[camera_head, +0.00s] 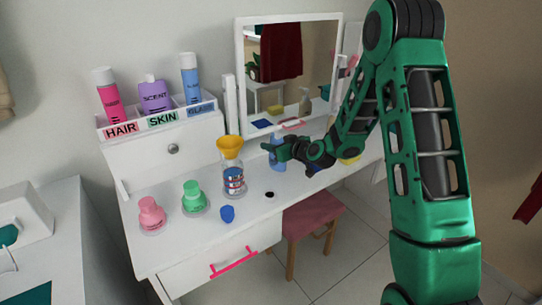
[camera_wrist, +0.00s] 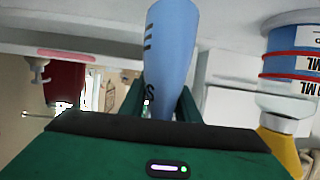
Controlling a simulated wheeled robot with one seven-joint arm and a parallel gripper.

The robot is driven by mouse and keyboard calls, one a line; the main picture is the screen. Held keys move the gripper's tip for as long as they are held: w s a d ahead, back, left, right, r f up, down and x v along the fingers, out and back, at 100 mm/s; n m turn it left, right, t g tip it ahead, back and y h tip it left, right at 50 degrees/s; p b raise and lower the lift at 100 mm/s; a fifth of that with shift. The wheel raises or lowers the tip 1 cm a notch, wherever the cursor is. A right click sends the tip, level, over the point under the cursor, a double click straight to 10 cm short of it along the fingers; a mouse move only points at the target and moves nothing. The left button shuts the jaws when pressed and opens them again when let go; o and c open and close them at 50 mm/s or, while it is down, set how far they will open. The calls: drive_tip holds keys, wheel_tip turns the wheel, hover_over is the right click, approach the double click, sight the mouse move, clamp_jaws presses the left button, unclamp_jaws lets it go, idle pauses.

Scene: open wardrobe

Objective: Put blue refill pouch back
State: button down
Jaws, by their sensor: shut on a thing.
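The blue refill pouch (camera_head: 278,157) is on the far side of the white dressing table, in front of the mirror. My gripper (camera_head: 276,148) is shut on it from the right. In the wrist view the pouch (camera_wrist: 171,50) stands between my two fingers (camera_wrist: 168,105), with dark lettering along its side. Whether its base touches the tabletop is unclear. A clear bottle (camera_head: 233,181) with red and blue bands stands left of it, with a yellow funnel (camera_head: 230,146) in its mouth. The bottle also shows in the wrist view (camera_wrist: 291,65).
A raised shelf at the left holds pink, purple and blue bottles behind HAIR (camera_head: 121,130), SKIN (camera_head: 163,119) and a third label. A pink jar (camera_head: 151,214), a green jar (camera_head: 194,198) and a small blue cap (camera_head: 227,214) stand in front. The mirror (camera_head: 290,70) rises behind.

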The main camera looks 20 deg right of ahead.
wheel_tip(320, 180, down, 4)
drive_tip(key=shift+r, duration=0.1)
drive_tip(key=c, duration=1.3)
unclamp_jaws()
drive_tip(key=shift+c, duration=0.2)
drive_tip(key=shift+r, duration=0.1)
drive_tip(key=v, duration=1.2)
